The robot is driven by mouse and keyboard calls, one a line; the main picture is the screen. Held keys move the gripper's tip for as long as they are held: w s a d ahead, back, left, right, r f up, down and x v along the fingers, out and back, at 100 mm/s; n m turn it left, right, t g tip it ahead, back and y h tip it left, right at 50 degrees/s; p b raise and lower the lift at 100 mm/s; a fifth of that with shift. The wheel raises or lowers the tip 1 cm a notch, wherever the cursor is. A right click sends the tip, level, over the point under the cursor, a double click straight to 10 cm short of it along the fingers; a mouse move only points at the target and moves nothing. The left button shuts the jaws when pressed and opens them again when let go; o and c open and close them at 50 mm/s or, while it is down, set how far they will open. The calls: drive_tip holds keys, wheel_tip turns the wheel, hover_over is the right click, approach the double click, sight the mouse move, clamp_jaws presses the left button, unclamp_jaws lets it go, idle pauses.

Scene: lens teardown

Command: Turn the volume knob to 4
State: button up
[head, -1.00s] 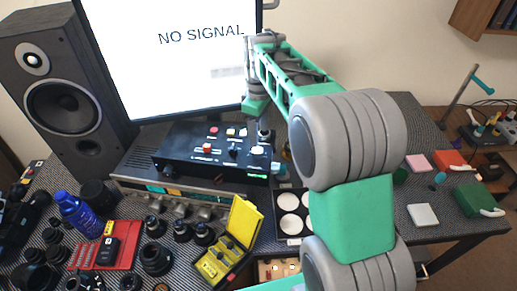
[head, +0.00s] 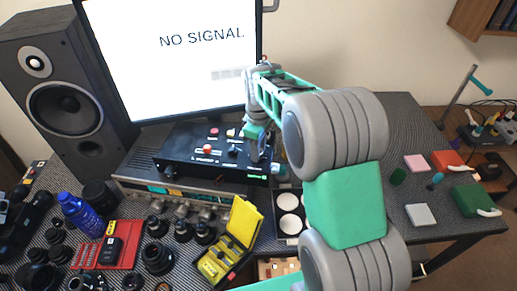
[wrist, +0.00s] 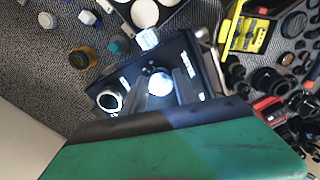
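The black control box (head: 190,163) with several knobs and buttons stands below the monitor in the head view. A pale round knob (wrist: 160,84), which I take to be the volume knob, shows on its face (wrist: 128,78) in the wrist view. My gripper (head: 258,158) is over the box's right end in the head view and hides the knob there. In the wrist view my gripper's (wrist: 162,92) two grey fingers are apart, one on each side of the knob. I cannot tell whether they touch it. The knob's setting is unreadable.
The box rests on a silver receiver (head: 130,187). The monitor (head: 170,75) stands close behind and a speaker (head: 62,100) at left. A yellow case (head: 240,226) and a tray of white discs (head: 280,224) are in front. Lens parts crowd the left front.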

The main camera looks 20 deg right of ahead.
clamp_jaws()
drive_tip(key=shift+m, duration=0.4)
drive_tip(key=m+b, duration=0.1)
drive_tip(key=m, duration=0.3)
drive_tip(key=shift+a+m, duration=0.1)
drive_tip(key=shift+m, duration=0.3)
drive_tip(key=m+b, duration=0.1)
drive_tip(key=m, duration=0.4)
drive_tip(key=shift+a, duration=0.1)
drive_tip(key=m, duration=0.6)
drive_tip(key=shift+a+m+b, duration=0.15)
drive_tip(key=shift+m+b, duration=0.15)
drive_tip(key=shift+m, duration=0.1)
drive_tip(key=m, duration=0.6)
drive_tip(key=shift+w, duration=0.1)
drive_tip(key=shift+m, duration=0.3)
